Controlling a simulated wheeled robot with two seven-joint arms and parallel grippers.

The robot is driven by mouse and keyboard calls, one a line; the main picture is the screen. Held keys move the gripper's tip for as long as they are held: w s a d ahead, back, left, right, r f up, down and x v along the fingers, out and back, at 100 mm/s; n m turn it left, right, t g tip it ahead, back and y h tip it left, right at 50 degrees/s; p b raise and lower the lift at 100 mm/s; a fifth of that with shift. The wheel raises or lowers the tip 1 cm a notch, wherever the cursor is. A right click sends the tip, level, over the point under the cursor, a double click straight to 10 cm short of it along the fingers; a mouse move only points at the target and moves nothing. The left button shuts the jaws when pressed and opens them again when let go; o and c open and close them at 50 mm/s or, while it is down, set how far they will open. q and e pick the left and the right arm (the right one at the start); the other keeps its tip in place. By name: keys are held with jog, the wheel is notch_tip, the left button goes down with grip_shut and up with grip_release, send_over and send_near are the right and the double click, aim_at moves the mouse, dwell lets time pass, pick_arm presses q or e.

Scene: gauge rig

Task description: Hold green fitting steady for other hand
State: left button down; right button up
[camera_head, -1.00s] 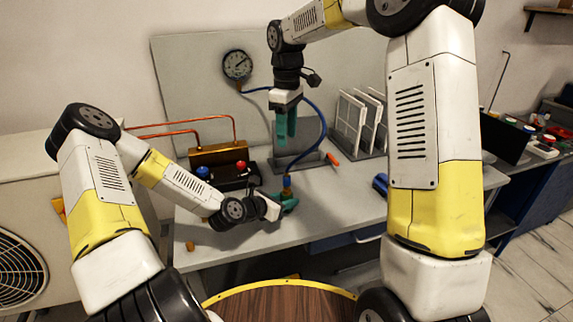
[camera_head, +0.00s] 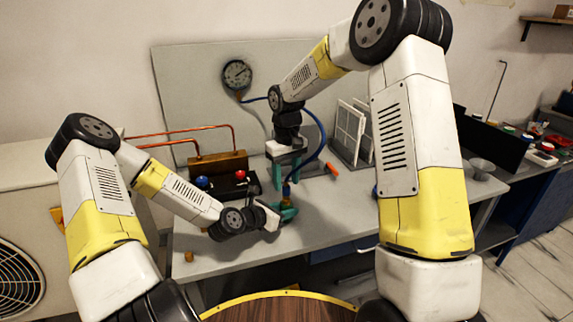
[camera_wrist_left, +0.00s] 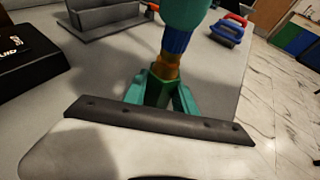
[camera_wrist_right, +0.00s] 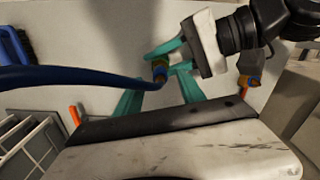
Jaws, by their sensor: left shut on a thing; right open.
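My left gripper (camera_head: 284,213) is shut on the green fitting (camera_wrist_left: 158,90), low over the front of the bench. The fitting stands upright between the teal fingers in the left wrist view. A brass end with a blue collar (camera_wrist_left: 175,40) on the blue hose (camera_head: 319,140) stands at the top of the fitting; I cannot tell how deep it sits. My right gripper (camera_head: 286,178) is open, pointing down just above the fitting. In the right wrist view its fingers (camera_wrist_right: 160,95) lie on both sides of the hose end, apart from it.
A pressure gauge (camera_head: 237,74) is on the back panel. A black block with blue and red knobs (camera_head: 228,184) stands left of the grippers. White framed panels (camera_head: 351,130) stand in a rack at right. A small brass piece (camera_head: 188,256) lies at the front left.

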aim_at(287, 186)
jog(key=shift+f, duration=1.7)
grip_shut()
